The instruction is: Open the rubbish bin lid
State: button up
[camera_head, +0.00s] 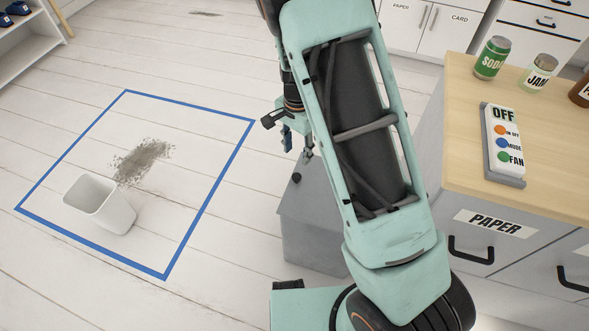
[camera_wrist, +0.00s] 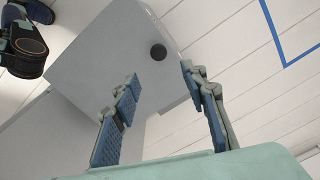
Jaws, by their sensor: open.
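A grey box-shaped bin (camera_head: 312,235) stands on the floor beside the desk, partly hidden behind my arm. Its flat grey lid (camera_wrist: 110,45) appears to be down. A round dark knob (camera_head: 296,177) sits on the lid near one edge; it also shows in the wrist view (camera_wrist: 158,52). My gripper (camera_wrist: 160,74) is open and empty. In the wrist view the knob appears just beyond the gap between the fingertips, with no visible contact. In the head view my gripper (camera_head: 298,150) is above the knob, partly hidden by my arm.
An open white bin (camera_head: 99,204) and grey debris (camera_head: 143,160) are inside a blue floor outline (camera_head: 211,200). The desk (camera_head: 545,140) at right holds a soda can (camera_head: 492,58), jam jar (camera_head: 538,74) and switch panel (camera_head: 502,145). Floor left of the grey bin is clear.

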aim_at(297, 176)
notch_tip(297, 176, down, 11)
jog(key=b, duration=0.3)
jog(key=shift+s, duration=0.15)
grip_shut()
dwell(0.3)
